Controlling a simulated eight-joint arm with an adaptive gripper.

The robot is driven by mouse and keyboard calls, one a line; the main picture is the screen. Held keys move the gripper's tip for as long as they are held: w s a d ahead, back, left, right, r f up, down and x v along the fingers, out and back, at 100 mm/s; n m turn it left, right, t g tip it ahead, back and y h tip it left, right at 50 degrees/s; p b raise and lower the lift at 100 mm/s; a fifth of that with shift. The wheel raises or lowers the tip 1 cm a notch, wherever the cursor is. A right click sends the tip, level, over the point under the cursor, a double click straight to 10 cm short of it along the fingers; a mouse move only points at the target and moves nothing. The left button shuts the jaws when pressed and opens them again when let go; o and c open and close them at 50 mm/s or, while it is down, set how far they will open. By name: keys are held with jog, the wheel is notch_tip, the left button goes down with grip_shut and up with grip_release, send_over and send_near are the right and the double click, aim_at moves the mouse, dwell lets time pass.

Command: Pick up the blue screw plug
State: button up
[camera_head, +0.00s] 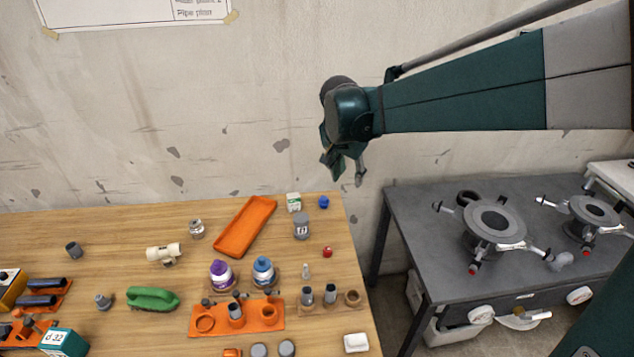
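A small red plug (327,252) lies nearer the front.
A grey bench (420,215) with pipe fittings stands right, across a gap.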

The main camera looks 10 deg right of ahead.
jog(key=w+a+f+m+g+h+p, duration=0.1)
jog(key=w+a+f+m, duration=0.2)
jog(key=w+f, duration=0.65)
jog(key=m+g+h+p, duration=0.1)
jog(key=m, duration=0.3)
send_near(324, 198)
jog(key=f, duration=0.1)
jog(key=shift+w+d+f, duration=0.3)
jog(key=shift+w+f, duration=0.15)
jog(key=shift+f, duration=0.1)
jog(key=shift+f, duration=0.1)
jog(key=shift+x, duration=1.2)
jog(key=shift+d+f, duration=0.1)
jog(key=shift+s+b+x, duration=0.15)
jog(key=shift+b+x, duration=0.15)
jog(key=shift+x, duration=0.95)
jog(key=shift+s+b+x, duration=0.1)
jog(key=shift+b+x, duration=0.2)
jog(key=shift+x, duration=0.95)
jog(key=shift+c, duration=0.6)
